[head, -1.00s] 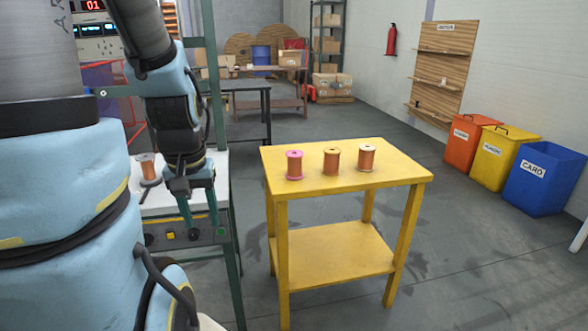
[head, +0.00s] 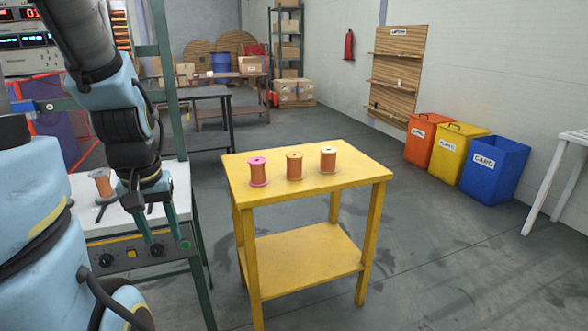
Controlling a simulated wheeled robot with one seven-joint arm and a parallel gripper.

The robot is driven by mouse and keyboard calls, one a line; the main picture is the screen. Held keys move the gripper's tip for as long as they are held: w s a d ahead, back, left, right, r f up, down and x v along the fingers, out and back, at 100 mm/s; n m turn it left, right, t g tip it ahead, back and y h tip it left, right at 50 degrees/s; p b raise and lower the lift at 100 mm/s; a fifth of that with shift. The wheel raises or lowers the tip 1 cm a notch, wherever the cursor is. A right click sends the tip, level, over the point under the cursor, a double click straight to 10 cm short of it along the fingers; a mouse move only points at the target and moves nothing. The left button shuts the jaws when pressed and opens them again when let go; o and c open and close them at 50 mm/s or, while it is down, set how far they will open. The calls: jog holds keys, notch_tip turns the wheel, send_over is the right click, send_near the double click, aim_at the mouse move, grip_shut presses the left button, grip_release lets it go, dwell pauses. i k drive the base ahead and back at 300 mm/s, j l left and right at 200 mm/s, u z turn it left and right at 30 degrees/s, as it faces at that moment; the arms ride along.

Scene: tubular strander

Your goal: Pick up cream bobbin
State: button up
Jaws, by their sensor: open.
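The cream bobbin (head: 327,159) stands upright on the yellow table (head: 365,169), rightmost of three copper-wound bobbins in a row. It has pale cream flanges. My gripper (head: 169,246) is open and empty, pointing down, left of the yellow table and well away from the cream bobbin. It hangs in front of the white-topped bench with the control panel.
Another bobbin (head: 103,183) stands on the white bench (head: 95,219) at left. A green post (head: 162,80) rises behind my arm. Orange (head: 424,137), yellow (head: 455,148) and blue (head: 492,168) bins line the right wall. The floor right of the table is open.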

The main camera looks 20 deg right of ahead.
aim_at(328, 153)
jog(key=l+u, duration=0.2)
jog(key=u, duration=0.2)
jog(key=l+u, duration=0.15)
jog(key=u, duration=0.3)
jog(key=k+l+u, duration=0.1)
jog(key=u, duration=0.3)
jog(key=l+u, duration=0.2)
jog(key=u, duration=0.25)
jog(key=k+l+u, duration=0.2)
jog(key=k+l, duration=0.2)
jog(key=k+l+u, duration=0.2)
jog(key=k+l, duration=0.15)
jog(key=k+l+u, duration=0.2)
jog(key=k, duration=0.3)
jog(key=k+l+u, duration=0.2)
jog(key=k, duration=0.25)
jog(key=k+l, duration=0.75)
jog(key=l, duration=0.2)
